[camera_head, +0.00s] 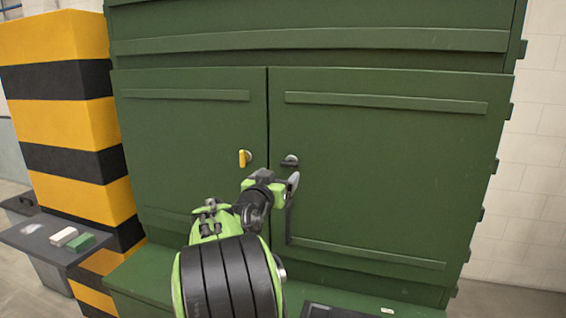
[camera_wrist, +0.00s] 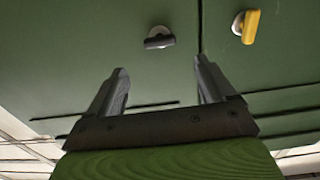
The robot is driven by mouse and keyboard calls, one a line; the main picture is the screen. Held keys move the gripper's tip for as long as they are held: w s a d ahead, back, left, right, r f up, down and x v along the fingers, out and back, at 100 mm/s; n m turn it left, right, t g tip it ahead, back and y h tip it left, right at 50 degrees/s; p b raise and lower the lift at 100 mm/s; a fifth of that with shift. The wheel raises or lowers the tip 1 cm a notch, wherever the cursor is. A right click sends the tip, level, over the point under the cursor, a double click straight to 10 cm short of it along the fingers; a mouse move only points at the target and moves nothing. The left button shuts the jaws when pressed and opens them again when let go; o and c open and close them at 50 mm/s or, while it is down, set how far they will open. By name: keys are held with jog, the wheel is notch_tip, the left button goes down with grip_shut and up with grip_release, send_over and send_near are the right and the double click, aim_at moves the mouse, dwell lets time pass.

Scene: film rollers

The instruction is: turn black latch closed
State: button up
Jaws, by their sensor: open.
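The black latch (camera_head: 290,161) is on the right cabinet door, close to the seam between the two doors. It has a round silver base, and its dark handle lies roughly sideways. It also shows in the wrist view (camera_wrist: 159,42), above the gap between my fingers. My gripper (camera_head: 291,186) is just below the latch in the head view. In the wrist view my gripper (camera_wrist: 160,70) has its two fingers spread, with nothing between them. The fingers look apart from the latch.
A yellow latch (camera_head: 243,158) points up and down on the left door; it also shows in the wrist view (camera_wrist: 250,26). A striped yellow-and-black pillar (camera_head: 70,120) stands at the left. A grey shelf (camera_head: 40,236) holds a white block and a green block. A green ledge (camera_head: 150,280) juts out below the doors.

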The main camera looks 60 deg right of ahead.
aim_at(288, 165)
jog(key=d, duration=0.3)
jog(key=w+d+p, duration=0.1)
jog(key=d, duration=0.2)
jog(key=d+p, duration=0.1)
jog(key=d, duration=0.2)
jog(key=shift+w+d, duration=0.1)
jog(key=shift+w, duration=0.1)
jog(key=shift+c, duration=0.5)
jog(key=c, duration=1)
